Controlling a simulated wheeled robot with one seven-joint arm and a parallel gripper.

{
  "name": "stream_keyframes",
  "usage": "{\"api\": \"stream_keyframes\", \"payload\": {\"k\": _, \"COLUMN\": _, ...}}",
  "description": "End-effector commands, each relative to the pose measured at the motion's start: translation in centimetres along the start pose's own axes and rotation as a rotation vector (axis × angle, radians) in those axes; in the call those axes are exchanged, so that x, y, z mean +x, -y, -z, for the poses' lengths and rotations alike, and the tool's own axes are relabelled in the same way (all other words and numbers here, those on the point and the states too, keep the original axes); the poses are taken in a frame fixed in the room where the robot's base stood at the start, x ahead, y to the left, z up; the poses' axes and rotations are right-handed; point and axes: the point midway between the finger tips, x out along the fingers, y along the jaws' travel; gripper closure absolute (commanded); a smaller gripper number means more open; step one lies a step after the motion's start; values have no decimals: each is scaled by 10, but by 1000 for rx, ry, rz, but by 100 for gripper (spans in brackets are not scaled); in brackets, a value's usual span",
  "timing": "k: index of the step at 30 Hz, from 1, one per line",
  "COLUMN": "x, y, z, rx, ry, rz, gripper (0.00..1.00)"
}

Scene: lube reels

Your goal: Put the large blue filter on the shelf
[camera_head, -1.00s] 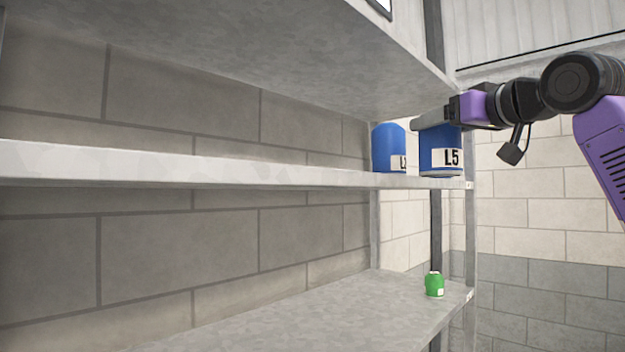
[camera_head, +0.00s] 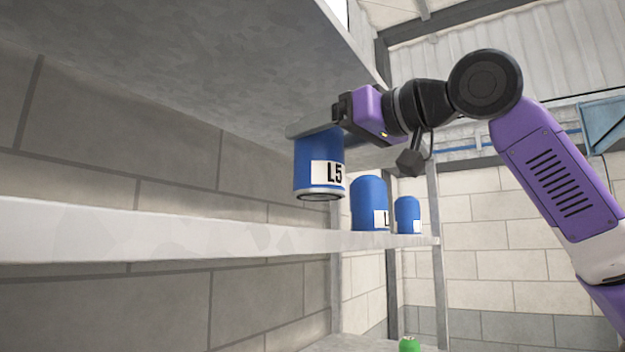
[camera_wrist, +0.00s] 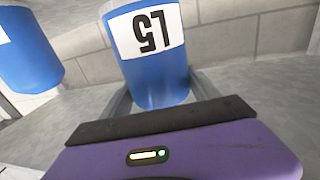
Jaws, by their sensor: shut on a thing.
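The large blue filter (camera_head: 319,165) with a white label reading L5 hangs upright from my gripper (camera_head: 318,128) in the head view. My gripper is shut on its upper part. The filter's bottom is above the level of the middle shelf (camera_head: 250,240), with a gap between them, left of the other blue filters. In the wrist view the held filter (camera_wrist: 155,55) shows between the fingers, its label upside down.
A blue filter (camera_head: 368,203) and a smaller blue one (camera_head: 407,214) stand on the shelf's right end. The upper shelf (camera_head: 230,60) is close above my gripper. A green item (camera_head: 408,344) is on the lower shelf. The middle shelf's left part looks clear.

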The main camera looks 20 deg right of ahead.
Motion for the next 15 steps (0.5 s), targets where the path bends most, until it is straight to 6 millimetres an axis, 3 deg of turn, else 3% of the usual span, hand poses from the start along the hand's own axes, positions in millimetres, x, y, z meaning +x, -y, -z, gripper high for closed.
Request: {"api": "stream_keyframes", "payload": {"k": 15, "x": -1, "y": 0, "z": -50, "rx": -1, "ry": -4, "rz": -1, "gripper": 94}}
